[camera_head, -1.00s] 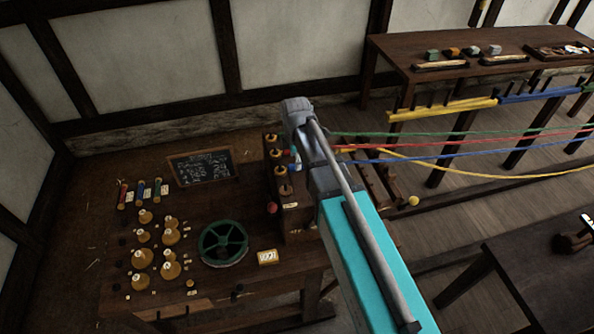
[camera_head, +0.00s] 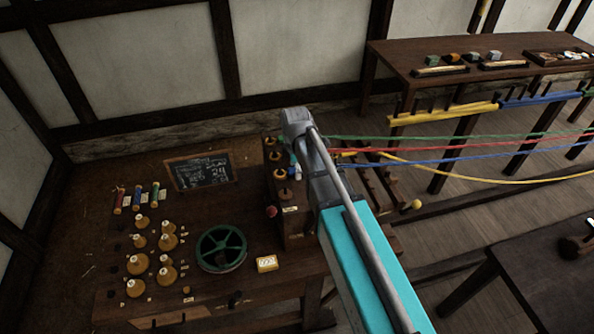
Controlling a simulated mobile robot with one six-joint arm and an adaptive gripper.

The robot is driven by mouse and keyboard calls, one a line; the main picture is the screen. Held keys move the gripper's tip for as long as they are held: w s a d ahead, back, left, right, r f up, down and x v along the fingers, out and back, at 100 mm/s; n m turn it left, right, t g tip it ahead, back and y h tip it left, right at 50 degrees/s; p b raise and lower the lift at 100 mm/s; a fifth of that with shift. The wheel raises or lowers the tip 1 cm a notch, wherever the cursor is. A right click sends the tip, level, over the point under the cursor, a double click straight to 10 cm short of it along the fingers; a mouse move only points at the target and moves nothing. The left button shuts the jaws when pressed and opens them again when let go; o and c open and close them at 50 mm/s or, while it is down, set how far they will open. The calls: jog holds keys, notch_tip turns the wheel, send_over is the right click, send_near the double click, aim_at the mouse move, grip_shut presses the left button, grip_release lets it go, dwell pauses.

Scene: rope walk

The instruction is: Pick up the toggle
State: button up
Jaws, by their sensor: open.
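I cannot pick out the toggle with certainty; the small wooden pieces on the left bench (camera_head: 62,289) are too small to tell apart. A small dark piece (camera_head: 235,299) lies near that bench's front edge, and its kind is unclear. My arm reaches over the right end of the bench, beside an upright dark board with round knobs (camera_head: 283,174). My gripper is not visible; my own arm links hide what lies behind them.
Coloured ropes (camera_head: 470,147) stretch rightward. A back table (camera_head: 480,48) and a right table (camera_head: 530,290) stand apart.

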jog(key=c, duration=1.1)
jog(key=shift+o, duration=0.2)
jog(key=shift+r, duration=0.2)
jog(key=shift+r+p, duration=0.7)
jog(key=shift+p, duration=0.25)
jog(key=s+d+r+p, duration=0.3)
jog(key=s+r+p, duration=0.8)
jog(key=s, duration=0.2)
jog(key=shift+s, duration=0.3)
jog(key=shift+d+r, duration=0.1)
jog(key=shift+r, duration=0.05)
